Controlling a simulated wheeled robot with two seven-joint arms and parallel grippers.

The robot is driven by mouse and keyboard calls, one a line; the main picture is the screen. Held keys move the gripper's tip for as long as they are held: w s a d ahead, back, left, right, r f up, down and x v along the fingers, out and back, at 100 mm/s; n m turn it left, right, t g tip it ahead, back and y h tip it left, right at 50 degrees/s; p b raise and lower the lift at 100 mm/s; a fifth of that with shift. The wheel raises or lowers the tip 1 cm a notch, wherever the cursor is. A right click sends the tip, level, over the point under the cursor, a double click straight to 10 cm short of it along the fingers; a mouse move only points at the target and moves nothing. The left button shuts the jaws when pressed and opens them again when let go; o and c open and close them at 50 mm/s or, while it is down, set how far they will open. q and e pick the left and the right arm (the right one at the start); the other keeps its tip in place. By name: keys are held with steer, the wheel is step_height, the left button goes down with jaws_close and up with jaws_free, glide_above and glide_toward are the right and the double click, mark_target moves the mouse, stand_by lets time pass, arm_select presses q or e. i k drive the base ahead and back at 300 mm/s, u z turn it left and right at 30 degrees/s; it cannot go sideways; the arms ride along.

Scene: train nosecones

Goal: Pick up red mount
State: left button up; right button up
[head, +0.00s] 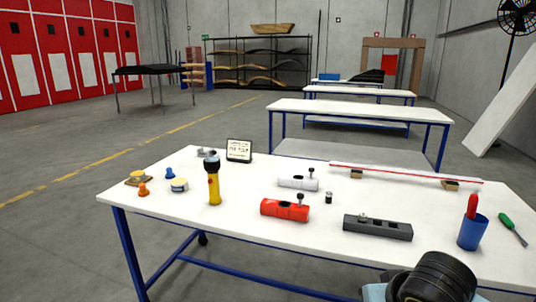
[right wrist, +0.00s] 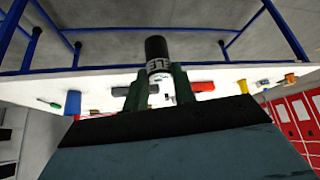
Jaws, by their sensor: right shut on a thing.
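In the head view, only a dark rounded part shows at the bottom right; the fingers cannot be made out. My left gripper is in neither view.
A grey mount (head: 377,227) lies right of the red one, a white mount (head: 298,183) behind it. A yellow flashlight (head: 213,185) stands to the left. A blue cup (head: 473,232) and green screwdriver (head: 512,228) are at right.

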mark_target(274, 207)
steer(key=u, duration=0.65)
steer(key=i, duration=1.25)
steer(key=z, duration=0.4)
